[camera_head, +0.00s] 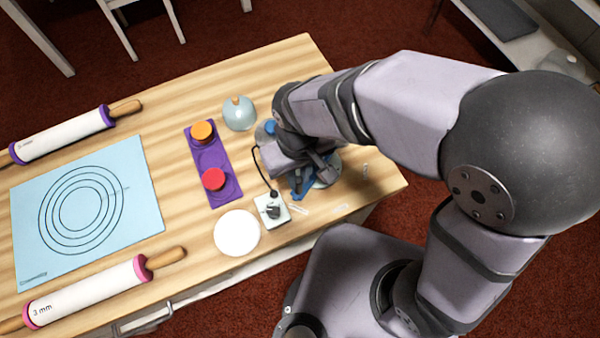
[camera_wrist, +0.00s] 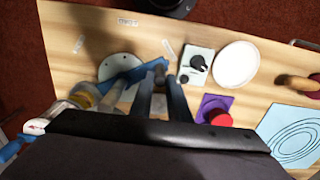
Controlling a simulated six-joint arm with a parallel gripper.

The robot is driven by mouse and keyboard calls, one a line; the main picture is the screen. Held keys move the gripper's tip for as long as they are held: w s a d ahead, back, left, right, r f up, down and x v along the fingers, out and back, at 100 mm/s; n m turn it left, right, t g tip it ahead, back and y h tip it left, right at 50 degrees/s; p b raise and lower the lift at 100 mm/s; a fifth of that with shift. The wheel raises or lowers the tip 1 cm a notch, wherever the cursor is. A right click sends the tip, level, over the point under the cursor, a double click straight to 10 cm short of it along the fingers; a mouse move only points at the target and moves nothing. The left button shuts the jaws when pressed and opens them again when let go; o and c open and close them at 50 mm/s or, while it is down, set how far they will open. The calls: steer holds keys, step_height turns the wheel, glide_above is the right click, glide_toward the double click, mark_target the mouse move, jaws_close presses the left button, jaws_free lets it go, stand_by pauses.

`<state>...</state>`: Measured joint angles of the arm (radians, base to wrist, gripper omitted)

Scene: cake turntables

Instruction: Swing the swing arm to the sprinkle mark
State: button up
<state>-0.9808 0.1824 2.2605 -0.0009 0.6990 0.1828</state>
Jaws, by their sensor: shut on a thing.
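The blue swing arm (camera_head: 297,188) sits at a grey round plate (camera_head: 333,178) near the table's right end. In the wrist view the blue arm (camera_wrist: 128,77) crosses the pale disc (camera_wrist: 119,62) and reaches the fingers. My gripper (camera_head: 311,179) is shut on the swing arm; its fingers (camera_wrist: 159,72) point down beside the disc and hide part of it. Small white labels lie around the plate: one to the right (camera_head: 365,171), one in front (camera_head: 341,208), one to the left (camera_head: 299,209). Their words are too small to read, so I cannot tell which is the sprinkle mark.
A control box with a knob (camera_head: 271,209) and a white disc (camera_head: 237,232) lie left of my gripper. A purple tray (camera_head: 214,160) holds orange and red pieces. A pale blue dome (camera_head: 239,112) stands behind. A blue mat (camera_head: 85,208) and rolling pins (camera_head: 90,291) fill the left.

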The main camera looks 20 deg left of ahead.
steer(key=shift+w, duration=0.1)
steer(key=o, duration=0.8)
step_height(320, 180, up, 7)
steer(key=p, duration=0.7)
